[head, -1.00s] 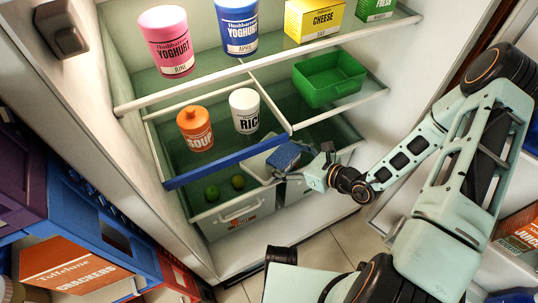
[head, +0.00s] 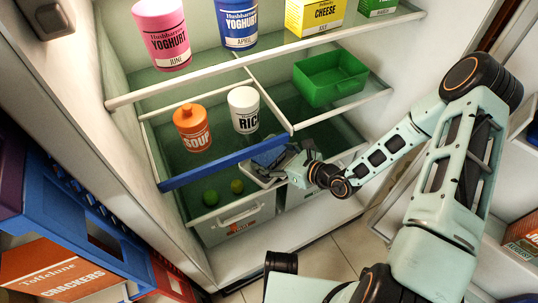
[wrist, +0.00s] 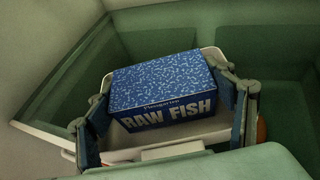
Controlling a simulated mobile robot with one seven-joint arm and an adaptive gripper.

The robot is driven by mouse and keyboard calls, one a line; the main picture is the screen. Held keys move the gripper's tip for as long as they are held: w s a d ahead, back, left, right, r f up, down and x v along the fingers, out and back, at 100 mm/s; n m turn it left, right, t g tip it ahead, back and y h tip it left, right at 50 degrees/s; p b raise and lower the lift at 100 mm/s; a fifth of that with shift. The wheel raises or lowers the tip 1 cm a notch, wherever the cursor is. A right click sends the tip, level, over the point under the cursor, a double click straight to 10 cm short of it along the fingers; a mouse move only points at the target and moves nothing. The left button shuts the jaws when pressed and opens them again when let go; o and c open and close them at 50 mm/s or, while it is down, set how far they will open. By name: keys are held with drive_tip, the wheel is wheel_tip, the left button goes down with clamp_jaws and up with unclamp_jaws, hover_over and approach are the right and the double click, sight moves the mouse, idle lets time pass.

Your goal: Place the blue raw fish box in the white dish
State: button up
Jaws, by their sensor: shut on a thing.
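The blue raw fish box (wrist: 160,85) is upright between my gripper's two fingers in the wrist view, its label facing the camera. My gripper (wrist: 165,100) is shut on it from both sides. The white dish (wrist: 205,130) shows around and below the box, which is over or inside its rim; I cannot tell whether it touches the dish's floor. In the head view my gripper (head: 281,164) is low in the fridge, and the box (head: 268,155) is partly hidden by it and the shelf edge.
A blue shelf edge (head: 210,163) runs just above and left of my gripper. Soup (head: 191,130), rice (head: 243,110) and a green tray (head: 330,78) stand on the shelf.

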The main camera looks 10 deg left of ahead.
drive_tip(key=o, duration=1.2)
drive_tip(key=shift+f, duration=0.1)
drive_tip(key=shift+o, duration=0.2)
drive_tip(key=shift+d+r, duration=0.15)
drive_tip(key=shift+r, duration=0.1)
drive_tip(key=p+v, duration=0.3)
drive_tip(key=v, duration=0.8)
drive_tip(key=shift+s+d, duration=0.25)
drive_tip(key=shift+r, duration=0.1)
